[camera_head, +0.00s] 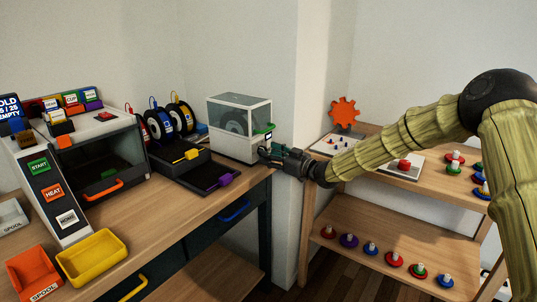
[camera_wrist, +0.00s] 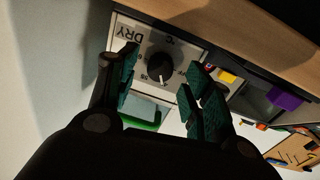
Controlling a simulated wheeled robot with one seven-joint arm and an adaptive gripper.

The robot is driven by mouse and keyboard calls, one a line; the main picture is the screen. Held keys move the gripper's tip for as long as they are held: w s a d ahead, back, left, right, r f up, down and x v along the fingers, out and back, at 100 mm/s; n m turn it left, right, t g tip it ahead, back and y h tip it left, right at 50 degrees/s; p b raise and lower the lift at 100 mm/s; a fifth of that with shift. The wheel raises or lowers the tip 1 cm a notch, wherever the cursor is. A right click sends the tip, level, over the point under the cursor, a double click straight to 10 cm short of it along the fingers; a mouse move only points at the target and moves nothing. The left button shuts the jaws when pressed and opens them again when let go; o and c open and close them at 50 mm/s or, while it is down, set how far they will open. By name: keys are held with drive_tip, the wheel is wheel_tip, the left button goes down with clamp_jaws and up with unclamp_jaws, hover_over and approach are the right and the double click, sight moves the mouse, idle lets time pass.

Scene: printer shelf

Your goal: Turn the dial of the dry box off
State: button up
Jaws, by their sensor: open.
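The dry box (camera_head: 238,146) is a white box with a clear, dark-tinted top, at the back right end of the bench. A green handle (camera_head: 265,130) shows on its right side, and also in the wrist view (camera_wrist: 143,118). In the wrist view its dial (camera_wrist: 160,67) is a round black knob with a white pointer mark, on a pale panel with numbers and the word DRY. My gripper (camera_head: 268,155) is at the box's right face. In the wrist view my gripper (camera_wrist: 160,78) is open, with a green-padded finger on either side of the dial. I cannot tell whether they touch it.
A black tray with a purple handle (camera_head: 224,180) lies in front of the box. Black spools (camera_head: 181,117) stand to its left, and a printer (camera_head: 100,165) further left. A wall corner (camera_head: 300,95) is close behind my gripper. Shelves with coloured knobs (camera_head: 395,259) are at right.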

drive_tip(key=shift+w+a, duration=0.45)
drive_tip(key=shift+a, duration=0.15)
drive_tip(key=c, duration=1)
drive_tip(key=shift+c, duration=0.2)
